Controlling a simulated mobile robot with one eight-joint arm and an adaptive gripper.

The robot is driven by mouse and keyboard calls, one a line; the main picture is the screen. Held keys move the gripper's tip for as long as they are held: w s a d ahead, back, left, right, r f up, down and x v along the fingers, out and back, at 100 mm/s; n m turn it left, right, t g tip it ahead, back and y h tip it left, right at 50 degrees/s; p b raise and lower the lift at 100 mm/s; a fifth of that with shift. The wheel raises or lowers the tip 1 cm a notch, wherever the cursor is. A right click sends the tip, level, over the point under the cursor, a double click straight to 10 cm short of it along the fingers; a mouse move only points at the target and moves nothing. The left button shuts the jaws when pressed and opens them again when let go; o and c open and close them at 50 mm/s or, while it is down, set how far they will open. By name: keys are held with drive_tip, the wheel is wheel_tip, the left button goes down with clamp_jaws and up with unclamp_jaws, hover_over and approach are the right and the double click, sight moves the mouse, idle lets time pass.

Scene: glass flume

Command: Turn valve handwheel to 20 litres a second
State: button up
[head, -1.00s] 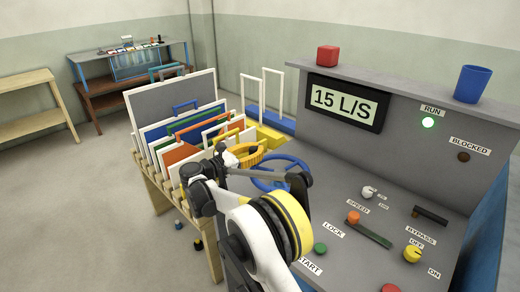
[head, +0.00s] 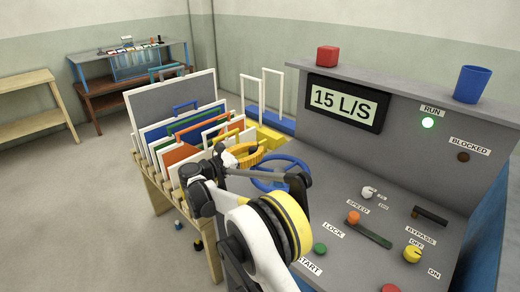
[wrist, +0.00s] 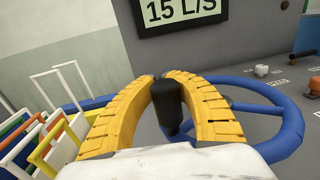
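The blue valve handwheel (head: 287,158) sits at the left end of the grey console, partly hidden by my arm in the head view. In the wrist view its blue rim (wrist: 291,122) and a spoke show to the right, and more rim to the left. A black upright knob (wrist: 167,106) stands between my gripper's yellow fingers (wrist: 161,80), which curve in around it and appear closed on it. In the head view my gripper (head: 248,153) is at the wheel's left side. The display (head: 344,102) reads 15 L/S.
A rack of coloured framed panels (head: 172,118) stands close to the left of my gripper. The console carries a speed knob (head: 368,192), an orange lever knob (head: 353,217) and several buttons. A red block (head: 327,56) and blue cup (head: 472,84) stand on top.

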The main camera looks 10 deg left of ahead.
drive_tip(key=o, duration=0.9)
drive_tip(key=shift+s+a+f, duration=0.1)
drive_tip(key=shift+s+a, duration=0.05)
drive_tip(key=shift+a, duration=0.5)
drive_tip(key=shift+d, duration=0.1)
drive_tip(key=shift+d, duration=0.1)
drive_tip(key=v, duration=1.2)
drive_tip(key=shift+c, duration=0.3)
